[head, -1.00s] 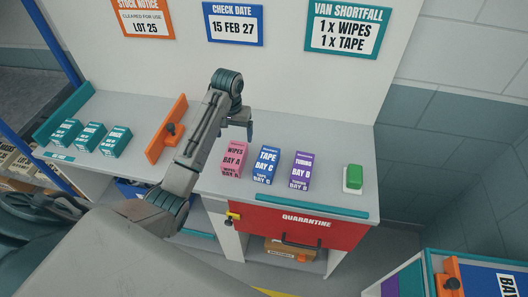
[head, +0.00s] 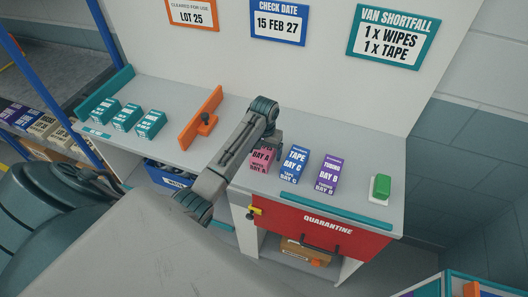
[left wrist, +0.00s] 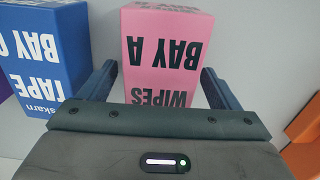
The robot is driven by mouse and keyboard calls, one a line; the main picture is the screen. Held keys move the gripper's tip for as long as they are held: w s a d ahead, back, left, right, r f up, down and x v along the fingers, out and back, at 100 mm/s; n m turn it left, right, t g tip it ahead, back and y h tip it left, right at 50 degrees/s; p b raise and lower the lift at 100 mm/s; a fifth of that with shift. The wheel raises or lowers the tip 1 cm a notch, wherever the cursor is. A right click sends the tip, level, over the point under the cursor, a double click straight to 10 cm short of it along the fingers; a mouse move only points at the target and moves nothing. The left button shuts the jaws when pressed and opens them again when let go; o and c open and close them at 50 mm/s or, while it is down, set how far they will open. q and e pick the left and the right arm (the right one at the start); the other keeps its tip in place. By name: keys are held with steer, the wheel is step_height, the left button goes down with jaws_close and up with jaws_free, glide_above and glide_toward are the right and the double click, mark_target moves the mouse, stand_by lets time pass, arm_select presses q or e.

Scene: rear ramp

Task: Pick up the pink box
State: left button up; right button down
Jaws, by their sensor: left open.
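The pink box (head: 262,159), marked WIPES BAY A, stands on the grey bench, its top partly hidden by my left gripper in the head view. My left gripper (head: 275,146) is above it, at the end of the arm coming from the left. In the left wrist view the pink box (left wrist: 162,55) lies ahead, between the two dark fingers of my open left gripper (left wrist: 158,85). The fingers are on either side of it, and I cannot tell whether they touch it. My right gripper is not in view.
An orange divider (head: 201,119) and several teal boxes (head: 150,124) are left. A red QUARANTINE drawer (head: 320,234) is below.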

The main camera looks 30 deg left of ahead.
arm_select(q)
steer(key=shift+w+f, duration=0.1)
steer(key=shift+f, duration=0.05)
steer(key=c, duration=1.2)
steer(key=shift+r, duration=0.2)
